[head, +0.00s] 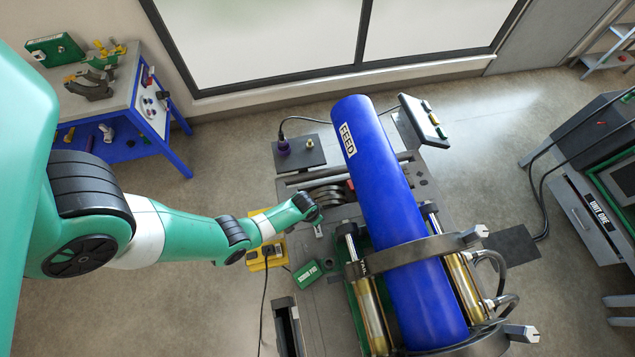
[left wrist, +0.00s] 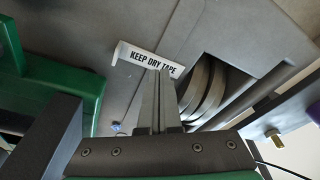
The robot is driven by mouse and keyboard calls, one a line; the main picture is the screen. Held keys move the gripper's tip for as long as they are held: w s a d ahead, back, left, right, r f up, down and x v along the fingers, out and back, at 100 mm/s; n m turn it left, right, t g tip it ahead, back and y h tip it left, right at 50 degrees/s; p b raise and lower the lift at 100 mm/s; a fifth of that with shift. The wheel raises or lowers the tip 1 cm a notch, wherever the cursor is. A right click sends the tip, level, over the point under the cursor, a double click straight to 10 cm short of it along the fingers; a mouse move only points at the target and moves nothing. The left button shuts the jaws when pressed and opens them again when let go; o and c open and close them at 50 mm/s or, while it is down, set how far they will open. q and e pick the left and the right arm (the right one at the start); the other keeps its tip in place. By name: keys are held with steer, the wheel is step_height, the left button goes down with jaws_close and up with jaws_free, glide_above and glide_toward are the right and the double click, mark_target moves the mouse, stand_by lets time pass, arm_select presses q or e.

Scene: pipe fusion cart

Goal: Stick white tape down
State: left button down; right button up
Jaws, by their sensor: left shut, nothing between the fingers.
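The white tape strip (left wrist: 150,58), printed "KEEP DRY TAPE", lies on the grey cart top in the left wrist view. Its left end looks curled up from the surface. My left gripper (left wrist: 157,76) has its fingers together, and their tips overlap the strip's lower edge in the picture; I cannot tell whether they touch it. In the head view my left gripper (head: 316,215) points at the cart deck beside the blue pipe, and a small white patch (head: 318,231) that looks like the tape shows just below it. My right gripper is not in view.
Grey discs (left wrist: 205,92) sit in a slot right of the tape. A green object (left wrist: 60,85) stands to its left. In the head view, the large blue pipe (head: 385,200) lies clamped on the cart, with a green box (head: 307,273) and yellow case (head: 268,254) nearby.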

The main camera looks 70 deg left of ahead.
arm_select(q)
steer(key=shift+f+b, duration=0.6)
steer(key=shift+f, duration=0.1)
stand_by(0.6)
steer(key=w+p+v, duration=0.1)
steer(key=p+v, duration=0.6)
steer(key=shift+w+a, duration=0.15)
steer(key=shift+a, duration=0.15)
steer(key=shift+r, duration=0.1)
stand_by(0.5)
